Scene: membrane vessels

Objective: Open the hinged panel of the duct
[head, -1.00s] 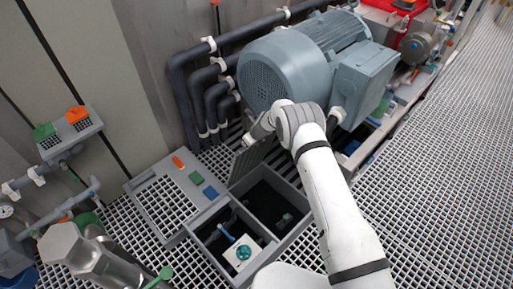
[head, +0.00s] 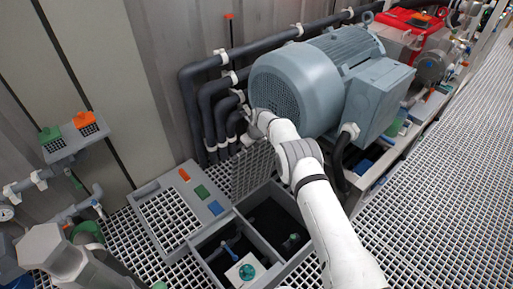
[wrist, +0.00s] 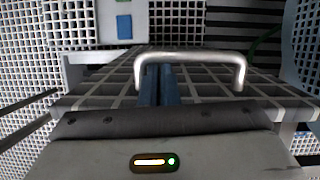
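The duct is a grey floor box (head: 282,262) with open dark compartments. Its hinged grid panel (head: 252,172) stands raised, nearly upright, at the back edge of the opening. In the wrist view the panel's grid (wrist: 210,85) spreads behind a pale metal bar handle (wrist: 195,57). My gripper (wrist: 161,85) has two blue fingers close together, with only a thin line between them. They reach to the left part of the handle, and the bar crosses at their tips. I cannot tell whether they touch it. In the head view the fingers are hidden at the arm's end.
A large grey-blue motor (head: 310,85) stands right behind my arm. Dark pipes (head: 205,115) run along the wall close to the panel. A white block with a teal knob (head: 246,271) sits in the open duct. Grating floor (head: 440,190) at the right is clear.

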